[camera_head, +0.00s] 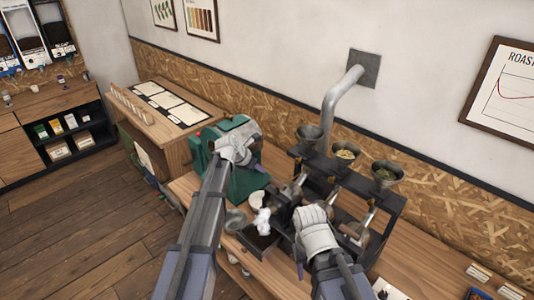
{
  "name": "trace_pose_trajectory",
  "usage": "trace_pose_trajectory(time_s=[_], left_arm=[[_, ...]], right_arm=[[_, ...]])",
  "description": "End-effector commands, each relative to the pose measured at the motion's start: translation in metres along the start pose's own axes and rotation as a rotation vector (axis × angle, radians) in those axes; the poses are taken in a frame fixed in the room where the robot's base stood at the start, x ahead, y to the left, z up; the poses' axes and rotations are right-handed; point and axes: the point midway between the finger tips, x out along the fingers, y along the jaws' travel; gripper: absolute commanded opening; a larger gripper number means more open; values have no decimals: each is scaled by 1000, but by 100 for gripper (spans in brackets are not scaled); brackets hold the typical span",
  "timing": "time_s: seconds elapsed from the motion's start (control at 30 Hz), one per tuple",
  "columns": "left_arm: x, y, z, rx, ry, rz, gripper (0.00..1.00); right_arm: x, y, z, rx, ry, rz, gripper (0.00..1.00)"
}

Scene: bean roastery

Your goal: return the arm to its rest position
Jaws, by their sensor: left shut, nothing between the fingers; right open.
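My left arm reaches up from the bottom. Its pale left gripper (238,150) is in front of the green machine (246,184), shut and empty; its fingertips are hard to make out. Whether it touches the machine I cannot tell. My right arm comes in from the bottom, right of the left one. Its pale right gripper (314,228) is over the bench at the front of the dark roaster stand (392,222). It is open, with its fingers mostly hidden by the wrist, and nothing is seen held in it.
Several funnels, one of them a middle funnel (345,153), top the stand. A dark tray (259,243) sits on the wooden bench (424,262), close to both arms. A side desk (187,124) stands behind at left. Open floor (85,225) lies left of my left arm.

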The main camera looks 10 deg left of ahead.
Motion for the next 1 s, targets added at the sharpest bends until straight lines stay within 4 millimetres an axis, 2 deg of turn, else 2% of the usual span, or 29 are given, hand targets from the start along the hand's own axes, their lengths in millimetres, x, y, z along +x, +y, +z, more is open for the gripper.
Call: trace_pose_trajectory(time_s=[0.13, 0.27, 0.5, 0.7, 0.9, 1.0], left_arm=[[5, -7, -6, 35, 9, -5, 0], [21, -42, -36, 253, 63, -35, 0], [52, -141, -129, 1003, 217, -196, 0], [64, -207, -212, 1629, 301, -411, 0], [64, -254, -289, 2183, 323, -688, 0], [61, -268, -318, 2387, 312, -818, 0]], right_arm=[[6, 0, 0, 0, 0, 0, 50], [30, -3, -2, -2, 1, 1, 50], [90, -8, -6, -10, 2, 2, 50], [138, -12, -9, -15, 3, 3, 50], [181, -16, -12, -21, 4, 4, 50], [196, -17, -13, -24, 4, 5, 50]])
